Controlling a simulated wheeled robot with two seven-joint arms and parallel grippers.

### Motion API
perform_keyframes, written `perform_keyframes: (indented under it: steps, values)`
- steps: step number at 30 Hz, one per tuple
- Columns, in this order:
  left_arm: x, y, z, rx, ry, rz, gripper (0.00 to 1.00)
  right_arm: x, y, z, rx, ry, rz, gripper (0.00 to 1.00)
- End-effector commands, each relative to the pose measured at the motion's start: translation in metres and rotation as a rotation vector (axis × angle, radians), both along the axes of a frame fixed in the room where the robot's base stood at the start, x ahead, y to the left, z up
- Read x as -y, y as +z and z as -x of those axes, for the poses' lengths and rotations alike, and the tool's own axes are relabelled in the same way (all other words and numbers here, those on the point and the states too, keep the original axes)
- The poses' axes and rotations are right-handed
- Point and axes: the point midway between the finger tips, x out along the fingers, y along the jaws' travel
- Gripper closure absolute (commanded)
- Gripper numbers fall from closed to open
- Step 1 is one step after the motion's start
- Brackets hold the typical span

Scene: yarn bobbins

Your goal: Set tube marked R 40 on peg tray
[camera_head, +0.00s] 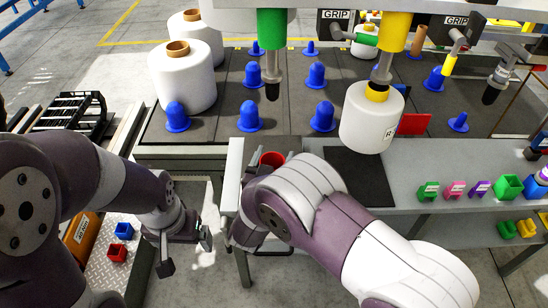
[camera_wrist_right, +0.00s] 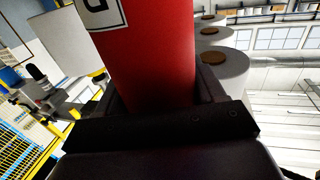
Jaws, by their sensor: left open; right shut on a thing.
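A red tube (camera_wrist_right: 150,60) fills the middle of the right wrist view, between the fingers of my right gripper (camera_wrist_right: 155,100). Its white label is cut off at the top, so I cannot read all of it. In the head view only the red tube's top (camera_head: 272,158) shows, above my right gripper (camera_head: 262,172), which is partly hidden by my own arm. The dark peg tray (camera_head: 285,98) with several blue pegs (camera_head: 250,116) lies behind and beyond it. My left gripper (camera_head: 186,252) is open and empty at lower left, away from the tray.
White bobbins (camera_head: 184,80) stand at the tray's left. A white bobbin (camera_head: 372,118) hangs under a yellow overhead gripper (camera_head: 395,32); a green one (camera_head: 272,30) hangs above the tray. A grey bench (camera_head: 410,185) with small coloured bins (camera_head: 508,187) is at right. A red panel (camera_head: 413,124) stands behind.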

Motion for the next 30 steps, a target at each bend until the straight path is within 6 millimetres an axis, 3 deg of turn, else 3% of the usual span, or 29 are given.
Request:
perform_keyframes:
  steps: [5, 6, 9, 20, 23, 30]
  values:
    - [0.0, -0.004, 0.0, 0.0, 0.0, 0.0, 0.06, 0.0, -0.004, 0.0, 0.0, 0.0, 0.0, 0.77]
    - [0.0, -0.004, 0.0, 0.0, 0.0, 0.0, 0.06, 0.0, -0.004, 0.0, 0.001, 0.0, -0.001, 0.28]
    - [0.0, -0.003, 0.0, 0.0, 0.0, 0.0, 0.06, 0.0, -0.004, 0.0, 0.0, 0.0, -0.001, 0.02]
    - [0.0, -0.004, 0.0, 0.0, 0.0, 0.0, 0.06, -0.002, -0.005, 0.006, -0.001, 0.002, 0.0, 0.02]
    - [0.0, -0.006, 0.0, 0.0, 0.0, 0.0, 0.06, -0.007, -0.004, 0.022, 0.001, 0.004, -0.001, 0.02]
    - [0.0, -0.012, 0.0, 0.0, 0.0, 0.0, 0.06, -0.024, -0.005, 0.083, 0.0, 0.006, 0.0, 0.02]
